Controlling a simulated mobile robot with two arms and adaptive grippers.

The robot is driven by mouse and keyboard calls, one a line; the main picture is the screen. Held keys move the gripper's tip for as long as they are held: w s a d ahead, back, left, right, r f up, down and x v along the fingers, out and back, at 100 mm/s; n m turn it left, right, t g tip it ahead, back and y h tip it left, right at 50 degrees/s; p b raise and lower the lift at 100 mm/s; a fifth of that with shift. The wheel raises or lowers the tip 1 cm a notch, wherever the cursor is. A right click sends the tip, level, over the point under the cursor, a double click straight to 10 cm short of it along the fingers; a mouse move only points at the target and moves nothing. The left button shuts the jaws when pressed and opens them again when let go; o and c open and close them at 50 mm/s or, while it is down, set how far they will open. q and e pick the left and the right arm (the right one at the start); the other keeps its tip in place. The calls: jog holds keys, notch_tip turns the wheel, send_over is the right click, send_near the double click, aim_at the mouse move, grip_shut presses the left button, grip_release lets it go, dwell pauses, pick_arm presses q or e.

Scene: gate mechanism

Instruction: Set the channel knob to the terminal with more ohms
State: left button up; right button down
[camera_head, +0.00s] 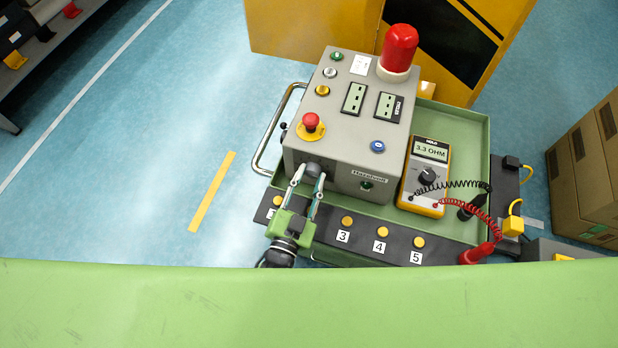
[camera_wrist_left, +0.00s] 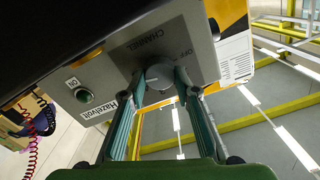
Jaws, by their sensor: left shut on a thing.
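The grey channel knob (camera_head: 314,169) sits on the front face of the grey control box (camera_head: 345,150). In the left wrist view the knob (camera_wrist_left: 158,78) is under a CHANNEL label, with OFF printed beside it. My left gripper (camera_head: 308,178) is shut on the knob, one finger on each side; it also fills the lower left wrist view (camera_wrist_left: 160,90). The yellow multimeter (camera_head: 425,177) reads 3.3 OHM. The dark terminal strip (camera_head: 365,246) has brass studs, with labels 3, 4 and 5 readable. My gripper and arm hide part of the strip's left side. The knob's pointer cannot be made out.
The box carries a red beacon (camera_head: 399,50) and a red stop button (camera_head: 311,122). A metal handle (camera_head: 268,140) is at left. Cardboard boxes (camera_head: 590,165) stand right.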

pick_arm(q)
jog(key=shift+w+r, duration=0.25)
jog(key=shift+r, duration=0.2)
jog(key=o, duration=1.1)
jog(key=shift+f, duration=0.25)
jog(key=shift+f, duration=0.1)
jog(key=shift+s, duration=0.1)
jog(key=shift+s+f, duration=0.1)
jog(key=shift+s, duration=0.2)
jog(key=v, duration=1.1)
jog(key=shift+s+a, duration=0.1)
